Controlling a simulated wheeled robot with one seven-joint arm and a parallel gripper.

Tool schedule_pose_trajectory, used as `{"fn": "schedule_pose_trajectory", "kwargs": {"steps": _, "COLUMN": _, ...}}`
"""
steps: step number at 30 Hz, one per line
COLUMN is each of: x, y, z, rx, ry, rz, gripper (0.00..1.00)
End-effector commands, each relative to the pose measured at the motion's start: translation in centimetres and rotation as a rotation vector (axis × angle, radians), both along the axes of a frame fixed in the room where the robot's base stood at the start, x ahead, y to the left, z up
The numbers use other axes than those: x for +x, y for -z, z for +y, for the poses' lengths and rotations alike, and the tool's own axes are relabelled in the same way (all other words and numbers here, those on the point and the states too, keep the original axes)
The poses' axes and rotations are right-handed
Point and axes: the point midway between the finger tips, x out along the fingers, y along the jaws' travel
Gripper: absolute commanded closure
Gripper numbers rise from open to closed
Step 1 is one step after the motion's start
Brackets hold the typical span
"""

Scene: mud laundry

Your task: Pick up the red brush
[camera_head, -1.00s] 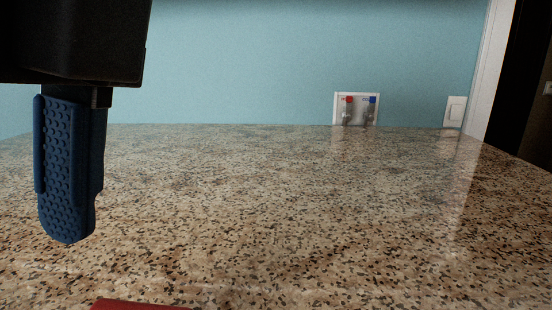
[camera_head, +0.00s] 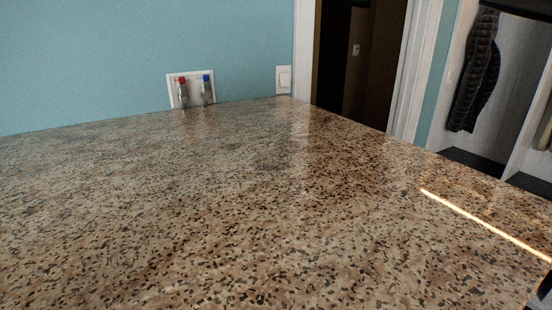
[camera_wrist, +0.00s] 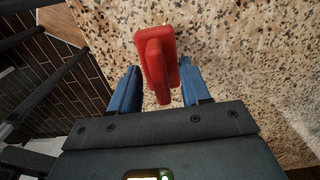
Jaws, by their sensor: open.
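The red brush (camera_wrist: 158,60) shows in the wrist view, over the speckled countertop (camera_wrist: 230,50). My gripper (camera_wrist: 160,88) is open, with one blue finger on each side of the brush's near end. I see a gap between the brush and the left finger; the right finger looks close to it, and I cannot tell whether they touch. The head view shows neither the brush nor my gripper.
The countertop (camera_head: 200,200) is bare across the head view. A wall box with red and blue valves (camera_head: 193,90) is at its back edge. A doorway (camera_head: 355,70) and a hanging dark coat (camera_head: 475,75) are to the right.

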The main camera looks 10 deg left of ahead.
Motion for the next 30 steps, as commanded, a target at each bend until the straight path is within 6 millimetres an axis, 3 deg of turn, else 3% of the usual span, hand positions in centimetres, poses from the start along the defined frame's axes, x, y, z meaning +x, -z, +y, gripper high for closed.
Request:
{"fn": "schedule_pose_trajectory", "kwargs": {"steps": 7, "x": -0.01, "y": 0.12, "z": 0.02, "rx": 0.001, "ry": 0.000, "rz": 0.001, "gripper": 0.55}}
{"fn": "schedule_pose_trajectory", "kwargs": {"steps": 21, "x": -0.02, "y": 0.09, "z": 0.02, "rx": 0.001, "ry": 0.000, "rz": 0.001, "gripper": 1.00}}
{"fn": "schedule_pose_trajectory", "kwargs": {"steps": 30, "x": -0.01, "y": 0.04, "z": 0.03, "rx": 0.001, "ry": 0.000, "rz": 0.001, "gripper": 1.00}}
